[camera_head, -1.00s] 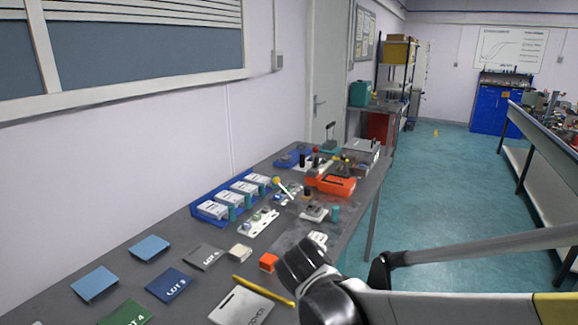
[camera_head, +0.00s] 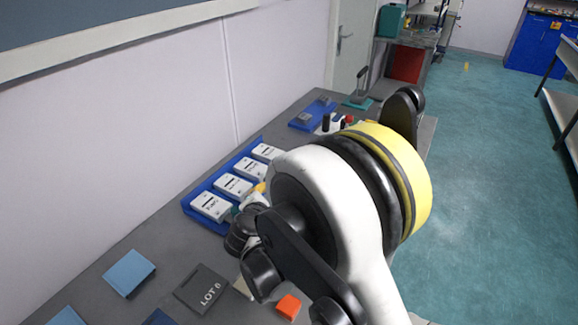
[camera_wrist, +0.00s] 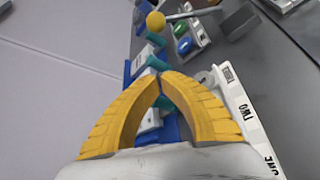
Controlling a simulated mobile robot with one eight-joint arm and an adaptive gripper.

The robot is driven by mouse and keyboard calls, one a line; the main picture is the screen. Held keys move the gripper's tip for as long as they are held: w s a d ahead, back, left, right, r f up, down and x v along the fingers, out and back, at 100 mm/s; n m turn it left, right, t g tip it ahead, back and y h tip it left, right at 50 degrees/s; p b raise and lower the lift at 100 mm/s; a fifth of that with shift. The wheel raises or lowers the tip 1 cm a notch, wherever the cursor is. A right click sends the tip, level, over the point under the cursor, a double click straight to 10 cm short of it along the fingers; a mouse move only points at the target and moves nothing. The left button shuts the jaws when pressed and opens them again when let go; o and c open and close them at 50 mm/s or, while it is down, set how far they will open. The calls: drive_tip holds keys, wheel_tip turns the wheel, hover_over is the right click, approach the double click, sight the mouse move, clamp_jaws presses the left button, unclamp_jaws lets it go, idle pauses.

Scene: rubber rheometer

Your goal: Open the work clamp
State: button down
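A lever with a yellow ball knob (camera_wrist: 155,20) and a thin grey rod shows at the top of the wrist view. Its rod runs right to a dark block (camera_wrist: 238,20). I take this to be the work clamp's handle, but no label confirms it. My gripper (camera_wrist: 160,79) has two yellow fingers whose tips meet or nearly meet, with nothing visible held. The tips appear below the knob in the picture, apart from it. In the head view my arm hides the gripper and most of the clamp area.
A blue tray (camera_head: 188,205) holds several white labelled boxes along the wall. A white strip marked ONE and TWO (camera_wrist: 246,118) lies right of the fingers. A plate with green and blue buttons (camera_wrist: 196,42) is near the lever. An orange block (camera_head: 288,306) lies at the front.

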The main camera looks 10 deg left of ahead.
drive_tip(key=shift+s, duration=0.15)
drive_tip(key=b+x, duration=0.2)
drive_tip(key=x, duration=0.8)
drive_tip(key=shift+w+f+b, duration=0.25)
drive_tip(key=shift+b, duration=0.15)
drive_tip(key=d+r, duration=0.2)
drive_tip(key=r, duration=0.1)
drive_tip(key=shift+s+d+r+b, duration=0.2)
drive_tip(key=shift+s+d+b, duration=0.1)
drive_tip(key=shift+d, duration=0.1)
drive_tip(key=shift+w, duration=0.1)
